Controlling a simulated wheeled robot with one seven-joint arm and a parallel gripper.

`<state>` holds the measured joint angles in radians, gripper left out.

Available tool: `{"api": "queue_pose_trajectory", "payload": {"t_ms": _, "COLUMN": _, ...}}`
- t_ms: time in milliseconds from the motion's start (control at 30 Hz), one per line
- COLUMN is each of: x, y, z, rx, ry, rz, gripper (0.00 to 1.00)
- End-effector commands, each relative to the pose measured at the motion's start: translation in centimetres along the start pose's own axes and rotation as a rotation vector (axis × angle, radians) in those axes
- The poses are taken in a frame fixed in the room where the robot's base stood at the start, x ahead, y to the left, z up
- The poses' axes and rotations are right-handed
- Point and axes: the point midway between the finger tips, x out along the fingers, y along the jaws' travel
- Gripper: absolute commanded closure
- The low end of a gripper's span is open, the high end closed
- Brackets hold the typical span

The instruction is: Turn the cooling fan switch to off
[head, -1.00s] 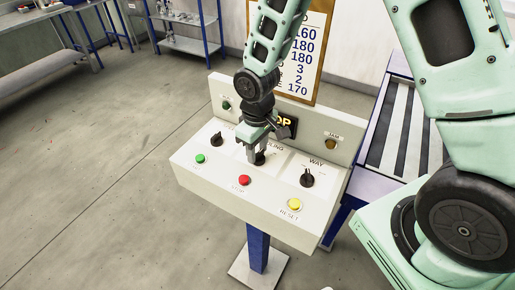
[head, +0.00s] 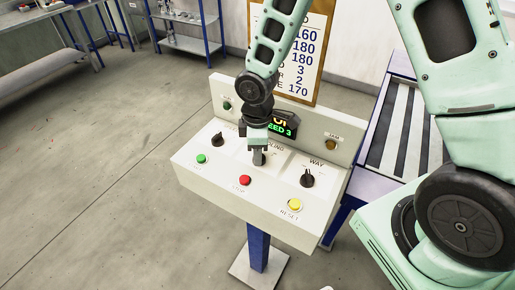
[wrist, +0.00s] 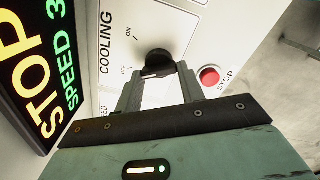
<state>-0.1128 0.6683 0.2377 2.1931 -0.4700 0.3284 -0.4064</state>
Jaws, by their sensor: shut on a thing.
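The cooling switch is a black rotary knob (wrist: 158,60) on the white panel, beside the word COOLING and the marks ON and OFF. In the wrist view its bar appears to lie toward the OFF mark, though the fingers partly cover it. My gripper (wrist: 160,72) is shut on the knob, with one finger on each side. In the head view my gripper (head: 259,157) comes down from above and hides most of the knob.
Other black knobs stand left (head: 217,139) and right (head: 307,180). Green (head: 201,158), red (head: 244,180) and yellow (head: 295,204) buttons line the front. A display (wrist: 36,70) reading STOP, SPEED 3 stands close behind my gripper. A conveyor (head: 405,125) is at the right.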

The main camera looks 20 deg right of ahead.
Motion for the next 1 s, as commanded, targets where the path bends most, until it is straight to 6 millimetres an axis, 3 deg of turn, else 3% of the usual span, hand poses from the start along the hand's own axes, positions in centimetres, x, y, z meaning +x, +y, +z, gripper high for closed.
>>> {"api": "queue_pose_trajectory", "payload": {"t_ms": 433, "x": -0.1, "y": 0.1, "z": -0.1, "rx": -0.015, "ry": 0.003, "rz": 0.004, "gripper": 0.84}}
{"api": "queue_pose_trajectory", "payload": {"t_ms": 467, "x": -0.1, "y": 0.1, "z": -0.1, "rx": -0.015, "ry": 0.003, "rz": 0.004, "gripper": 0.59}}
{"api": "queue_pose_trajectory", "payload": {"t_ms": 533, "x": -0.1, "y": 0.1, "z": -0.1, "rx": -0.014, "ry": 0.003, "rz": 0.003, "gripper": 0.39}}
{"api": "queue_pose_trajectory", "payload": {"t_ms": 867, "x": -0.2, "y": 0.1, "z": -0.1, "rx": -0.012, "ry": 0.002, "rz": 0.002, "gripper": 0.39}}
{"api": "queue_pose_trajectory", "payload": {"t_ms": 1000, "x": -1.6, "y": 0.2, "z": -0.1, "rx": -0.008, "ry": 0.004, "rz": 0.004, "gripper": 0.39}}
